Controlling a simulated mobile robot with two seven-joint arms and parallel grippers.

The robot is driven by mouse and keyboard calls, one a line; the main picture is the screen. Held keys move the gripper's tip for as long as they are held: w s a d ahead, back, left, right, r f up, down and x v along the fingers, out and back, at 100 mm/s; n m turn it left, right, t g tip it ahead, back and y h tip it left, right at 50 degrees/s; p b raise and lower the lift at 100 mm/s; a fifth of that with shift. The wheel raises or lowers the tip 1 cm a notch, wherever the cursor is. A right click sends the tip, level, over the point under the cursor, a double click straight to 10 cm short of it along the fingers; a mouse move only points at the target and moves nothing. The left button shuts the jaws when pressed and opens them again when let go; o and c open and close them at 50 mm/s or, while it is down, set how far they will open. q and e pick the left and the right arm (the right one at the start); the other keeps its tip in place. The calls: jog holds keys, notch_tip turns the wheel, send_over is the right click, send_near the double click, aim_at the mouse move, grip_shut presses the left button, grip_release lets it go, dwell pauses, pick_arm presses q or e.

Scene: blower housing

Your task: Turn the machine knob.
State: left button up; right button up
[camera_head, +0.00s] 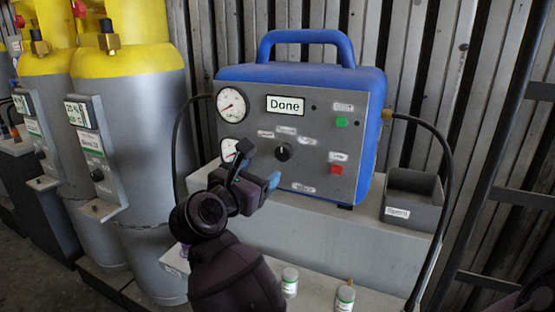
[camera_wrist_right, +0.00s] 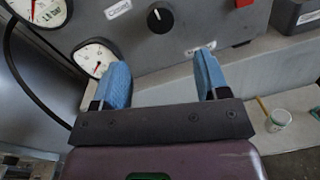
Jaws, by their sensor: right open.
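The blue machine (camera_head: 375,110) with a grey front panel stands on a grey ledge. Its black knob (camera_head: 283,152) sits in the middle of the panel, below a display that reads "Done". The knob also shows near the top of the right wrist view (camera_wrist_right: 160,20), with a white mark on it. My right gripper (camera_head: 258,178) is in front of the panel, below and left of the knob in the head view. Its blue fingertips (camera_wrist_right: 166,80) are apart with nothing between them, and the knob lies beyond them. My left gripper is not in view.
Two gauges (camera_head: 232,105) are on the panel's left, and a green button (camera_head: 341,122) and red switch (camera_head: 337,170) on its right. A grey bin (camera_head: 412,196) stands right of the machine. Yellow-topped cylinders (camera_head: 130,90) stand left. Small jars (camera_head: 290,282) sit below the ledge.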

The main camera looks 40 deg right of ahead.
aim_at(281, 154)
jog(key=b+x, duration=0.1)
jog(key=x, duration=0.7)
jog(key=shift+f, duration=0.1)
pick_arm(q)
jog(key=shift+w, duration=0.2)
pick_arm(e)
jog(key=shift+x, duration=0.95)
jog(key=shift+c, duration=0.4)
